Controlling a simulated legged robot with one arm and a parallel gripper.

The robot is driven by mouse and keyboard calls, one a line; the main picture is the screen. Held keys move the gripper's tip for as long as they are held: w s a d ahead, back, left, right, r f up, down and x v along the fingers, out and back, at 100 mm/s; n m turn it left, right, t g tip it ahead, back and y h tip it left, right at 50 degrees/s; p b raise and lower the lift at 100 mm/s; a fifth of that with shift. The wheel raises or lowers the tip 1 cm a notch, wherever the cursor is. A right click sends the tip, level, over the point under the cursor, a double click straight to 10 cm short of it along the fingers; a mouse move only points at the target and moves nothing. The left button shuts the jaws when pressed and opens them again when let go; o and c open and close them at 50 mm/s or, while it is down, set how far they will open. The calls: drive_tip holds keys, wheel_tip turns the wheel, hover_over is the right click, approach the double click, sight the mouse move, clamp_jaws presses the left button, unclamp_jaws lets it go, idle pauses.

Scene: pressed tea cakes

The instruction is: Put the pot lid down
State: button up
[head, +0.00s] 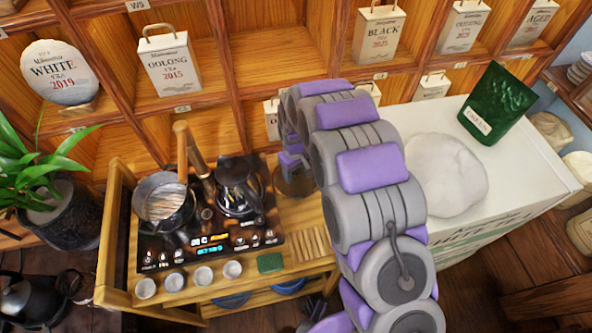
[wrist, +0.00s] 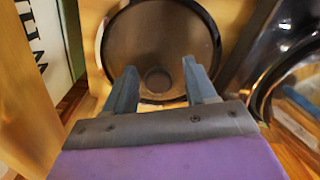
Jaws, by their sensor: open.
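The pot lid (head: 296,185) is a round, brownish see-through disc on the wooden stand, just right of the black cooktop. In the wrist view the lid (wrist: 190,45) has a dark rim and a round knob (wrist: 158,80) in its middle. My gripper (head: 291,160) is over the lid, partly hidden by my arm in the head view. In the wrist view my gripper (wrist: 160,72) is open, with one finger on each side of the knob. I cannot tell whether the fingers touch the lid.
The cooktop (head: 200,250) holds a dark pot (head: 172,222) under a strainer (head: 163,200) and a black kettle (head: 238,190). Several small cups (head: 203,276), a green sponge (head: 270,262) and a slatted wooden piece (head: 308,244) sit in front. A white counter (head: 520,170) stands right.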

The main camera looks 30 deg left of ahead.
sight(297, 171)
wheel_tip(297, 171, up, 12)
drive_tip(key=p, duration=0.2)
drive_tip(key=shift+p, duration=0.3)
drive_tip(key=shift+d, duration=0.1)
drive_tip(key=s+d+r+m, duration=0.35)
drive_tip(key=d+r, duration=0.35)
drive_tip(key=d, duration=0.6)
drive_tip(key=s+d+r+m, duration=0.35)
drive_tip(key=d+r, duration=0.45)
drive_tip(key=d, duration=0.4)
drive_tip(key=s+d+r+m, duration=0.1)
drive_tip(key=s+d+m, duration=0.1)
drive_tip(key=s+d, duration=0.4)
drive_tip(key=s+d+r+m+g, duration=0.1)
drive_tip(key=s+d+m, duration=0.2)
drive_tip(key=s, duration=1.2)
drive_tip(key=d, duration=0.3)
drive_tip(key=shift+s+d+r+m+g, duration=0.15)
drive_tip(key=shift+d+r+m+g, duration=0.15)
drive_tip(key=shift+d, duration=0.1)
drive_tip(key=shift+c, duration=0.4)
